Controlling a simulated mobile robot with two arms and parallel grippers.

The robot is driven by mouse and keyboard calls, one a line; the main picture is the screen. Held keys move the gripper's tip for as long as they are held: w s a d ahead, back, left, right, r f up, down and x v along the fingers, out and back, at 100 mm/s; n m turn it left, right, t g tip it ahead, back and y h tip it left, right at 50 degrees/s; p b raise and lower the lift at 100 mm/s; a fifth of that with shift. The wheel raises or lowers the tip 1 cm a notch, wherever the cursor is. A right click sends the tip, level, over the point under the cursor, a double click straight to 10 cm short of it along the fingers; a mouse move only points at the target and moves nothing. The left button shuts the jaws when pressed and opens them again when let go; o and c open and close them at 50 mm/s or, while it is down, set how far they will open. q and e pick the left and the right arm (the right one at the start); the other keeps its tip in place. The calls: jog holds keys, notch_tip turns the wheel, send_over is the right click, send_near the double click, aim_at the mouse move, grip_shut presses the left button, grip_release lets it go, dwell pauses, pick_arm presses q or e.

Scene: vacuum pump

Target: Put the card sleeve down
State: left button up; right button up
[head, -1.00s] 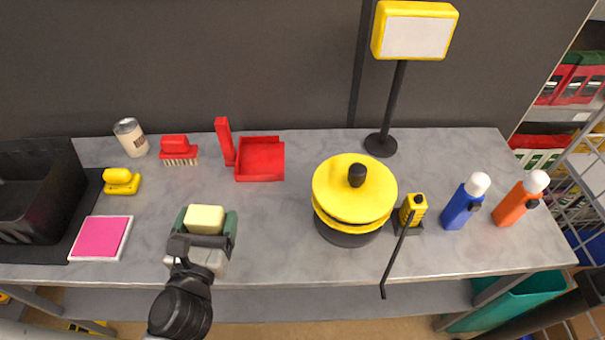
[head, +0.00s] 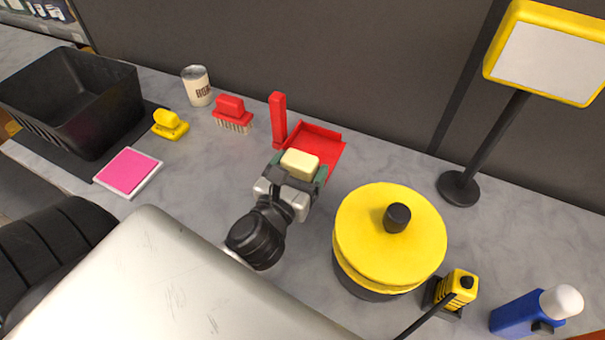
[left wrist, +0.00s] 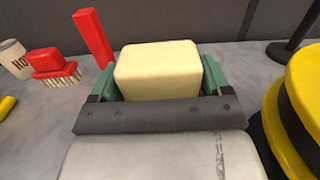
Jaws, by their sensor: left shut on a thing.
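The card sleeve (head: 300,163) appears as a pale yellow block with rounded edges. My left gripper (head: 297,172) is shut on it, with a green finger on each side. In the head view it is over the worktop, just in front of the red dustpan (head: 318,143) and overlapping its near edge. The left wrist view shows the block (left wrist: 158,70) upright between the fingers (left wrist: 158,88); its lower part is hidden by the gripper. I cannot tell its height above the worktop. My right gripper is out of view.
A yellow-lidded vacuum pump (head: 375,240) stands close to the right. Bare worktop (head: 205,170) lies left of my gripper.

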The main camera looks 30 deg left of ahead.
pick_arm(q)
jog(key=shift+w+a+f+b, duration=0.1)
jog(key=shift+w+f+b, duration=0.15)
jog(key=shift+w+f, duration=0.5)
jog(key=shift+w+a+f+b, duration=0.1)
jog(key=shift+w+f+b, duration=0.15)
jog(key=shift+f, duration=0.9)
jog(key=shift+w+a+f+b, duration=0.1)
jog(key=shift+w+f+b, duration=0.25)
jog(key=shift+f, duration=0.6)
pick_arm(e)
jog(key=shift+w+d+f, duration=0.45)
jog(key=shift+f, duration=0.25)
pick_arm(q)
jog(key=shift+w+f, duration=0.1)
jog(key=shift+f, duration=0.05)
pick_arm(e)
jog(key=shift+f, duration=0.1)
pick_arm(q)
jog(key=o, duration=0.8)
jog(key=shift+o, duration=0.2)
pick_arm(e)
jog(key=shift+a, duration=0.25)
